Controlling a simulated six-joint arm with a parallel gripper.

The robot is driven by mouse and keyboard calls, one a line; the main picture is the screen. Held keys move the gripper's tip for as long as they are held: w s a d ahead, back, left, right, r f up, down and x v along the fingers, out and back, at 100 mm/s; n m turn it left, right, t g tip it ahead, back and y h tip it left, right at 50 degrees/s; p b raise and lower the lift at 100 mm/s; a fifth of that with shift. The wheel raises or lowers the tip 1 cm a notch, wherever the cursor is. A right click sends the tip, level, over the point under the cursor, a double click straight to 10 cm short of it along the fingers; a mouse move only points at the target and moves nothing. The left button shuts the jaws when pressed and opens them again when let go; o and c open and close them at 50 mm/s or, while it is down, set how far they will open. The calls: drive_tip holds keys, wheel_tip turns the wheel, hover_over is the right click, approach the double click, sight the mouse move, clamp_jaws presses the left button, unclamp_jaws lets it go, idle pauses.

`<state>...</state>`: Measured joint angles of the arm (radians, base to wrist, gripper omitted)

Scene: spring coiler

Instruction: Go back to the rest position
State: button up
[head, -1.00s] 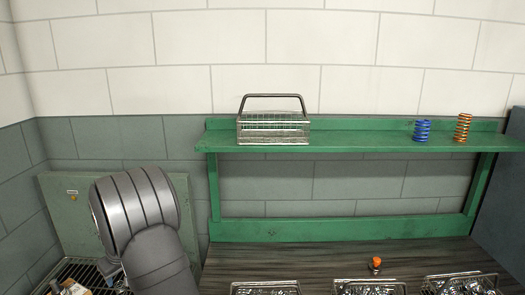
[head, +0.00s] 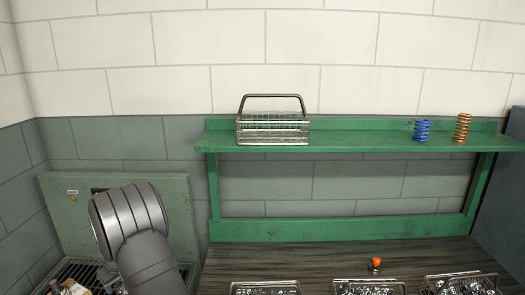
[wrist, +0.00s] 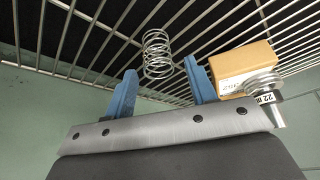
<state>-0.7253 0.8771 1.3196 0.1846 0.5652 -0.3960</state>
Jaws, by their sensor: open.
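My gripper (wrist: 161,72) shows in the wrist view with its two blue fingers apart. A silver coil spring (wrist: 157,48) is seen just past the fingertips, over a wire rack (wrist: 90,22). Gaps show between the spring and both fingers, so neither finger grips it. Whether the spring rests on the rack is hard to tell. In the head view my arm bends at the lower left, and the gripper is hidden behind it or out of frame.
Close right of the fingers are a cardboard box (wrist: 240,65) and a coil on a labelled tool (wrist: 264,92). A green shelf (head: 360,143) holds a wire basket (head: 273,130), a blue spring (head: 422,131) and an orange spring (head: 462,127). An orange knob (head: 375,263) stands on the counter.

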drive_tip(key=w+d+r, duration=0.3)
drive_tip(key=d+r, duration=0.6)
drive_tip(key=d, duration=0.3)
drive_tip(key=w+d+m, duration=0.2)
drive_tip(key=w+d, duration=0.3)
drive_tip(key=d, duration=0.3)
drive_tip(key=w+d+r+m+t+h, duration=0.1)
drive_tip(key=w+d, duration=0.3)
drive_tip(key=d, duration=0.4)
drive_tip(key=w+d+m, duration=0.2)
drive_tip(key=w+d, duration=0.3)
drive_tip(key=d, duration=0.3)
drive_tip(key=w+d+r+m+t+h, duration=0.1)
drive_tip(key=d+m, duration=0.3)
drive_tip(key=d, duration=2.8)
drive_tip(key=shift+w+r+m+h, duration=0.4)
drive_tip(key=shift+r+h, duration=0.15)
drive_tip(key=shift+h, duration=0.05)
